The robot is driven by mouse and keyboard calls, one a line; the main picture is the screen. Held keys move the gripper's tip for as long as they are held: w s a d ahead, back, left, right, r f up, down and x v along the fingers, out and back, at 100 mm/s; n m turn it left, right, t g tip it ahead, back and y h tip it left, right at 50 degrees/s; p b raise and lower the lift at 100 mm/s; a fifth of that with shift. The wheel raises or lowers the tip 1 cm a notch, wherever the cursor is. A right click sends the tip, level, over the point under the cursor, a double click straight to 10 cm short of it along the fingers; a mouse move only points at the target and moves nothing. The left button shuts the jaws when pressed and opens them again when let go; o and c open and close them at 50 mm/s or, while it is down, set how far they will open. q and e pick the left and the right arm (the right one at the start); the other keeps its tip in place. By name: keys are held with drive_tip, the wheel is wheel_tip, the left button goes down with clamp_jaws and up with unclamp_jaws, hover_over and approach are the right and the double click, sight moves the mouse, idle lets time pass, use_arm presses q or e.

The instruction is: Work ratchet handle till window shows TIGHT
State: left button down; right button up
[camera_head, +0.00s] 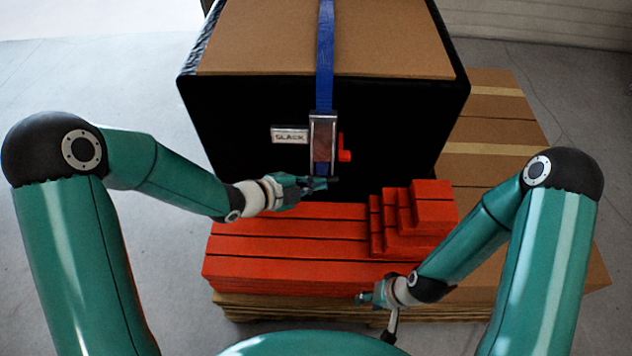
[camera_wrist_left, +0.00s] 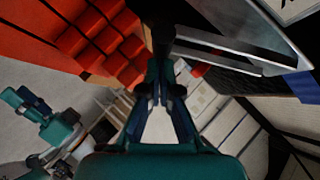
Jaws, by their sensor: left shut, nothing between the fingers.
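The metal ratchet (camera_head: 323,132) is on the front of a black crate (camera_head: 245,115), on a blue strap (camera_head: 325,60). The window plate (camera_head: 290,135) at its left reads SLACK. A red lever (camera_head: 345,150) sticks out at its right. My left gripper (camera_head: 320,184) is shut and empty, its tips at the ratchet's lower end. In the left wrist view the shut fingertips (camera_wrist_left: 160,75) are close to a dark rounded bar end (camera_wrist_left: 163,32) beside metal plates (camera_wrist_left: 240,48); contact is unclear. My right gripper (camera_head: 364,298) is low at the front, too small to judge.
Red stepped blocks (camera_head: 433,205) and long red beams (camera_head: 290,250) lie in front of the crate on a wooden pallet (camera_head: 270,305). Cardboard boxes (camera_head: 495,135) extend at the right. A brown board (camera_head: 270,35) covers the crate top. Grey floor is free at the left.

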use_arm(q)
drive_tip(key=w+f+t+b, duration=0.1)
drive_tip(key=b, duration=0.5)
drive_tip(key=w+f+m+b, duration=0.1)
drive_tip(key=f+b, duration=0.1)
drive_tip(key=b, duration=0.4)
drive_tip(key=shift+a+f+t+h, duration=0.1)
drive_tip(key=shift+f+t+h, duration=0.2)
drive_tip(key=shift+t, duration=0.1)
drive_tip(key=w+m+t+b, duration=0.1)
drive_tip(key=b, duration=0.3)
drive_tip(key=w+b, duration=0.1)
drive_tip(key=b, duration=0.4)
drive_tip(key=w+m+t+h+b, duration=0.1)
drive_tip(key=b, duration=0.4)
drive_tip(key=shift+w+f+m+t, duration=0.3)
